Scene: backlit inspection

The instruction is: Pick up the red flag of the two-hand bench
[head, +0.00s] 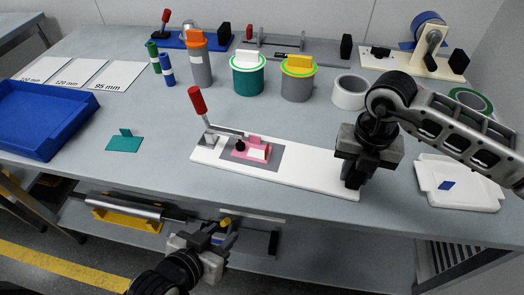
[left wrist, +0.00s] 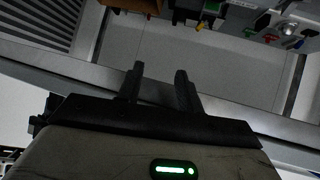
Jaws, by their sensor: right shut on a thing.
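The white two-hand bench (head: 310,178) lies near the table's front edge. On its grey patch sits the red flag (head: 252,151), a pinkish plate with a small upright tab and a whitish patch. A clamp with a red handle (head: 198,101) stands at the left, its arm reaching over the flag; I cannot tell whether its tip presses on it. My right gripper (head: 352,182) is shut at the bench's right end on a dark block, mostly hidden by the gripper. My left gripper (head: 224,238) is in front of the table edge, open and empty in the left wrist view (left wrist: 159,75).
A teal flag (head: 125,143) and a blue tray (head: 50,118) lie to the left. Jars, including a teal jar (head: 247,76), stand behind the bench. A white tray (head: 458,186) is at the right. A lower shelf holds a yellow holder (head: 128,220).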

